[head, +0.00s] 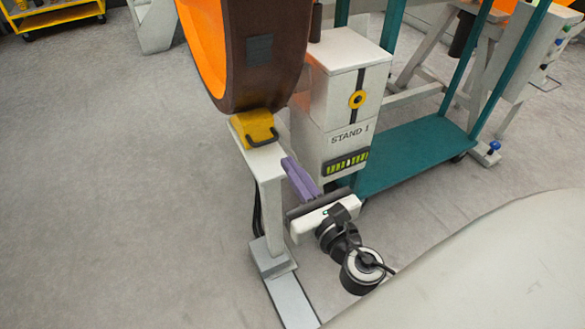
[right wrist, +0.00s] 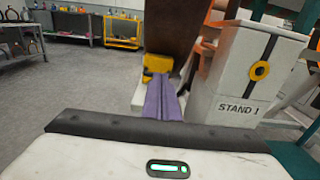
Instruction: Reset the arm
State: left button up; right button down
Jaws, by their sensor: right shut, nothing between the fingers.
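My right gripper (head: 290,163) has purple fingers, closed together and empty, on a white wrist with a dark band. In the right wrist view the shut fingers (right wrist: 161,82) point forward. They lie between the white post and the STAND 1 box, in front of and below the yellow block as seen there. In the head view the fingertips are right of the post and apart from the yellow block (head: 252,126). This block, with a black handle, sits on the post's top under the wheel. My left gripper is not in view.
A large brown wheel (head: 270,60) with an orange inside rises above the block. The white post (head: 270,195) and STAND 1 box (head: 340,100) flank my right gripper. A teal frame (head: 410,155) stands to the right. Grey floor is clear on the left.

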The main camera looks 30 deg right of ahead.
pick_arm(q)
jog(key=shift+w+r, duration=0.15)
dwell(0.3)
pick_arm(e)
jog(key=s+a+f+m+g+y, duration=0.1)
jog(key=s+f+m+g, duration=0.2)
jog(key=f+m, duration=0.4)
jog(key=s+a+f+m+g, duration=0.2)
jog(key=s+f+m, duration=0.2)
jog(key=m, duration=0.4)
jog(key=s+a+f+m+g+y, duration=0.2)
jog(key=s+a+f+m, duration=0.15)
jog(key=m, duration=0.55)
jog(key=s+a+f+m+g+y, duration=0.2)
jog(key=s+a+m, duration=0.3)
jog(key=m, duration=0.5)
pick_arm(q)
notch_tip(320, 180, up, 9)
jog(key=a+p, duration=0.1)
jog(key=p, duration=1.5)
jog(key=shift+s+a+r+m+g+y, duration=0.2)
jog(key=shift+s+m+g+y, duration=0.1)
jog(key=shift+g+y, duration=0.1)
pick_arm(e)
notch_tip(320, 180, up, 9)
jog(key=d+n, duration=0.1)
jog(key=d, duration=0.1)
jog(key=shift+s+h, duration=0.25)
jog(key=shift+h, duration=0.05)
